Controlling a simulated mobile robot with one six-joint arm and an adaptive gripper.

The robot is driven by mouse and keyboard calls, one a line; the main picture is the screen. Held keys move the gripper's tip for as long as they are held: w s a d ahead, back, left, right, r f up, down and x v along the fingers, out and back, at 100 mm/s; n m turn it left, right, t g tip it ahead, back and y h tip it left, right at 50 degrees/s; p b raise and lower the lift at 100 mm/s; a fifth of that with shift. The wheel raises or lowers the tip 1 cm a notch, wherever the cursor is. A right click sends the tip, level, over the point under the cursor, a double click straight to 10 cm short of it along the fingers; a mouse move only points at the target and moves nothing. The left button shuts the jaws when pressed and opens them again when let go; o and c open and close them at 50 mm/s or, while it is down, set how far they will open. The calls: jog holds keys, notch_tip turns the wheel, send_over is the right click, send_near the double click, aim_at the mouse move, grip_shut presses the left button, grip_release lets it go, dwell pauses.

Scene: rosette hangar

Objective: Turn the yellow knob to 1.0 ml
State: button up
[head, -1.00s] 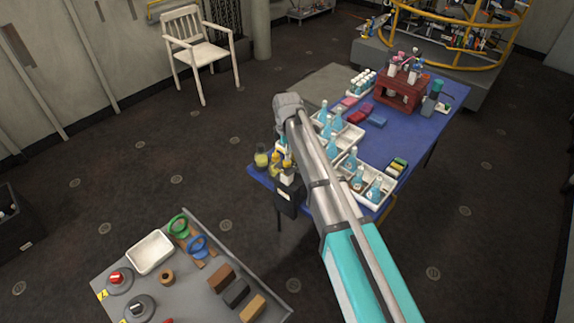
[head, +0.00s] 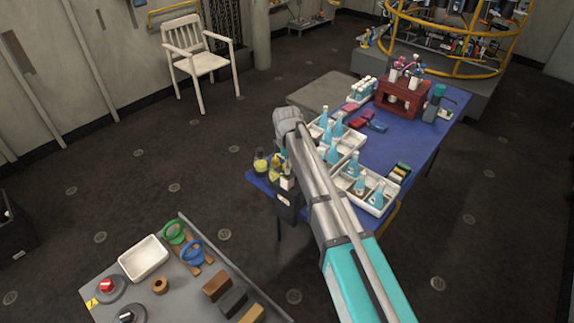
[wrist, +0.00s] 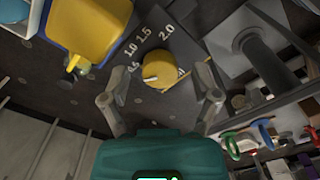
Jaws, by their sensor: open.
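The yellow knob (wrist: 159,69) shows in the wrist view on a dark panel, with printed marks 0.5, 1.0, 1.5 and 2.0 (wrist: 166,31) curving around its upper side. A white mark on the knob's lower left points left, near the 0.5 end. My gripper (wrist: 162,84) is open, one finger to the left and one to the right of the knob. I cannot tell whether the fingers are level with it; no contact shows.
A blue table (head: 405,150) holds white trays of blue bottles (head: 375,202) and a dark red rack (head: 402,97). A grey bench (head: 190,292) with a white tray (head: 143,257), rings and blocks stands at the lower left. A yellow container (wrist: 88,28) is close above left in the wrist view.

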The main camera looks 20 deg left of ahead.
grip_shut()
dwell(0.3)
jog(key=shift+m, duration=0.4)
jog(key=m, duration=0.3)
jog(key=shift+m, duration=2)
